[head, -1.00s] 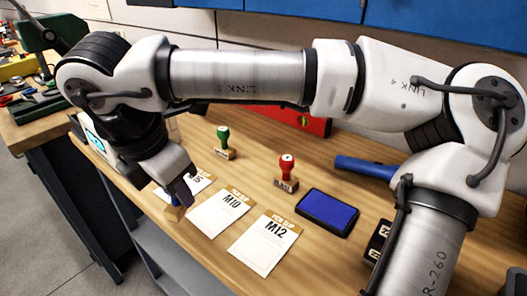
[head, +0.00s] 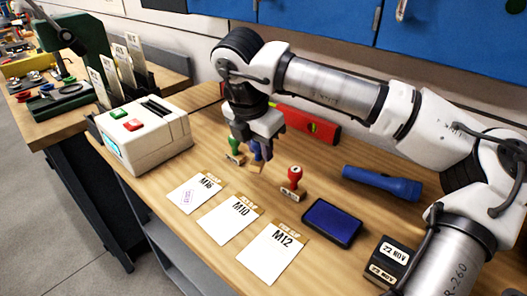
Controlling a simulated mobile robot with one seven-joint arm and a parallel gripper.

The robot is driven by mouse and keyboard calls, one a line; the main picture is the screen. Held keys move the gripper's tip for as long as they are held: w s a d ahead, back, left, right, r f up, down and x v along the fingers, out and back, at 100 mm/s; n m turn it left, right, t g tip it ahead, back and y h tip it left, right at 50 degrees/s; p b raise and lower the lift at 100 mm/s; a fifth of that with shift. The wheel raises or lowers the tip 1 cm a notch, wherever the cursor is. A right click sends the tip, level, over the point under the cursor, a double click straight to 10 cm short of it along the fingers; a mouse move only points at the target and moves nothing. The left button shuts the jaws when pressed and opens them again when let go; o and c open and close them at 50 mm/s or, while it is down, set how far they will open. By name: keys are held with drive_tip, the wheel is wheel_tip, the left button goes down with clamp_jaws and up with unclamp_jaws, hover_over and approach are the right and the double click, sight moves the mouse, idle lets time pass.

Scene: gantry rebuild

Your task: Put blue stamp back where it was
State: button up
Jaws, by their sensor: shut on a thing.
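My gripper (head: 262,152) is shut on the blue stamp (head: 255,153), between the green stamp and the red stamp. The blue stamp is partly hidden by the fingers; I cannot tell whether its wooden base touches the table. The green stamp (head: 235,150) stands just left of the gripper, partly hidden by it. The red stamp (head: 294,180) stands to the right. The M16 card (head: 194,193) bears a purple stamp mark. The M10 card (head: 229,218) and M12 card (head: 270,252) lie beside it without marks. The blue ink pad (head: 332,222) lies right of the cards.
A white machine (head: 143,140) with green and red buttons stands left. A red spirit level (head: 305,122) lies behind the stamps. A blue flashlight (head: 382,182) lies at right, near a black date block (head: 388,260). Bare wood lies between stamps and cards.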

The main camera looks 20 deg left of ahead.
sight(255, 147)
drive_tip(key=p+x, duration=0.1)
drive_tip(key=x, duration=0.2)
drive_tip(key=shift+w+d+f, duration=0.1)
drive_tip(key=shift+w+f, duration=0.05)
drive_tip(key=shift+f, duration=0.15)
drive_tip(key=shift+f, duration=0.1)
drive_tip(key=shift+f, duration=0.1)
drive_tip(key=o, duration=0.8)
drive_tip(key=shift+r+p, duration=0.3)
drive_tip(key=shift+r, duration=0.05)
drive_tip(key=b+v, duration=0.1)
drive_tip(key=v, duration=1)
drive_tip(key=shift+r+b, duration=0.3)
drive_tip(key=shift+r, duration=0.05)
